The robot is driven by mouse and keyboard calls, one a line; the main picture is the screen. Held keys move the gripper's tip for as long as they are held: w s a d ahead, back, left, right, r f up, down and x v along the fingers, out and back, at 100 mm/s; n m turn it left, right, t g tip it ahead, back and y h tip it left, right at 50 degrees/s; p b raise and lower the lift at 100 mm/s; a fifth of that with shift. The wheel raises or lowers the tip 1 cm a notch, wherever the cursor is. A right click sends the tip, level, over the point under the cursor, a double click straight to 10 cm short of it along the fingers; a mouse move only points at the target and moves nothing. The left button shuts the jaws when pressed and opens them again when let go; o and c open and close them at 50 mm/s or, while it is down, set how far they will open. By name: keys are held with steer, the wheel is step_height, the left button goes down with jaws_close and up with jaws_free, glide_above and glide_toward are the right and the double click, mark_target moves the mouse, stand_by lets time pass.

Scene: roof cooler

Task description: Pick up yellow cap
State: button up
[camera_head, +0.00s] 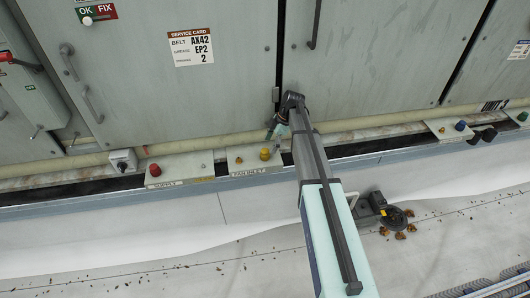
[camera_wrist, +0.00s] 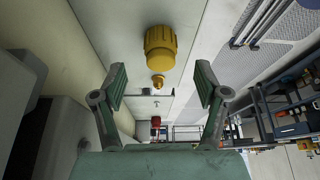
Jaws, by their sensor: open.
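The yellow cap (camera_wrist: 160,47) shows in the wrist view, ahead of my gripper, above the gap between the fingertips in the picture. In the head view the yellow cap (camera_head: 265,154) sits on the pale plate labelled FAN INLET (camera_head: 246,166). My gripper (camera_wrist: 160,82) is open and empty, its two green finger pads apart. In the head view my gripper (camera_head: 277,130) is beside the cap, just above it in the picture, and partly hidden by my arm. A smaller brass-coloured fitting (camera_wrist: 158,82) shows beyond the cap in the wrist view.
A red cap (camera_head: 155,170) sits on the SUPPLY plate to the left. A blue cap (camera_head: 460,126) is on a plate to the right. Grey cabinet doors (camera_head: 230,80) stand close behind the ledge. A dark round device (camera_head: 393,217) lies on the floor right of my arm.

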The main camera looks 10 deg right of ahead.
mark_target(266, 150)
steer(key=shift+p+x, duration=1.4)
steer(key=shift+x, duration=1.6)
steer(key=shift+a+r, duration=0.1)
steer(key=shift+a, duration=0.1)
steer(key=c, duration=1.1)
